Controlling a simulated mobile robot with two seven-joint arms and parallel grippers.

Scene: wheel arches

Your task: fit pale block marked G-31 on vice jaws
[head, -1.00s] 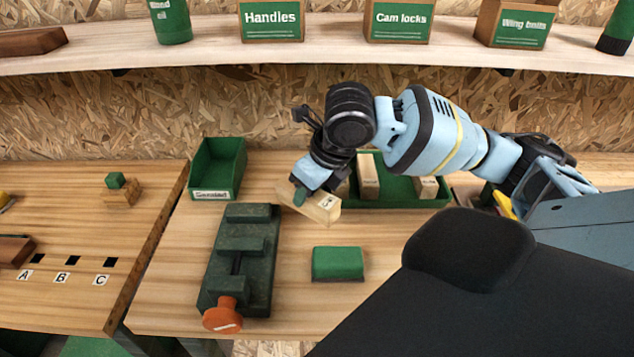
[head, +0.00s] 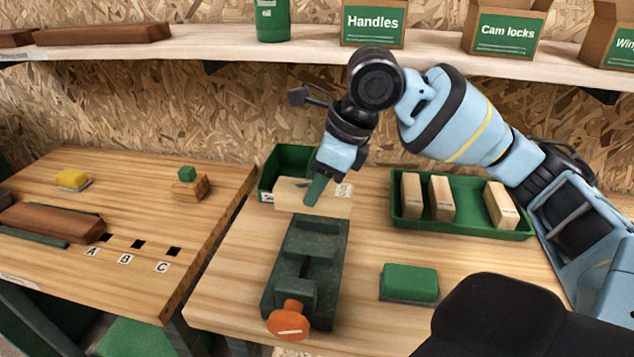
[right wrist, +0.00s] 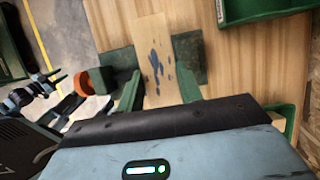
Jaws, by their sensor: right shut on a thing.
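My right gripper (head: 314,190) is shut on a pale block (head: 290,194) and holds it level, just beyond the far end of the dark green vice (head: 302,285) in the head view. The block's end mark is too small to read. In the right wrist view the block (right wrist: 152,55) lies between the green fingers, dark blue blotches on its face, with vice parts on both sides. I cannot tell whether it touches the jaws. The vice has an orange knob (head: 288,322) at its near end. Parts of what looks like my left arm show in the right wrist view, its fingers unclear.
A green tray (head: 462,228) with three pale blocks stands right of the vice. A green bin (head: 285,165) is behind the held block. A green-topped pad (head: 409,282) lies at the right front. Bare wood separates these. A second table (head: 110,200) is left.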

